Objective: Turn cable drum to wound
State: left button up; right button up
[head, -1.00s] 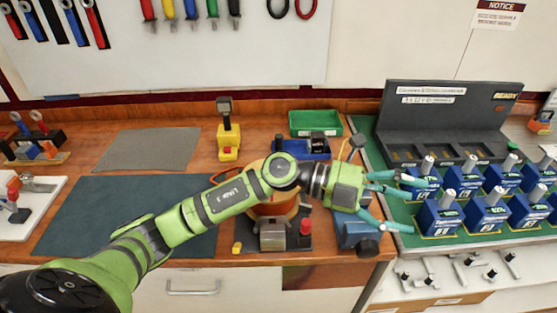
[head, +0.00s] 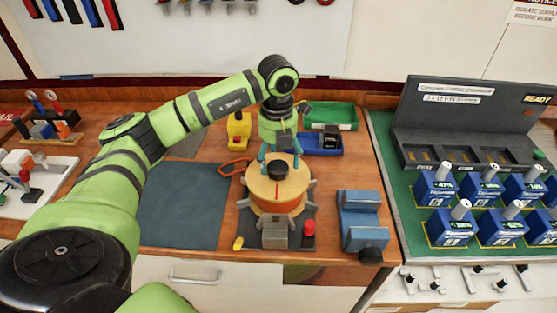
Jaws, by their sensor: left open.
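The cable drum (head: 290,191) is a round tan-topped drum with an orange side. It sits on a dark base plate on the wooden bench, with grey blocks around it. A dark round hub (head: 278,171) shows on its top. My left gripper (head: 281,163) points down over the drum's top, its teal fingers open and spread near the hub. I cannot tell whether the fingers touch the drum. An orange loop-shaped handle (head: 234,167) shows at the drum's left; whether it joins the drum is unclear. My right gripper is not in view.
A red knob (head: 309,228) and a grey block (head: 275,235) stand at the drum's front. A blue vise-like device (head: 359,217) is to the right. Blue and green bins (head: 332,114) lie behind. The dark mat (head: 180,208) at left is clear.

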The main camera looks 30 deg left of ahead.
aim_at(278, 182)
pick_arm(q)
jog(key=shift+f+p, duration=0.3)
jog(key=shift+f, duration=1.1)
grip_shut()
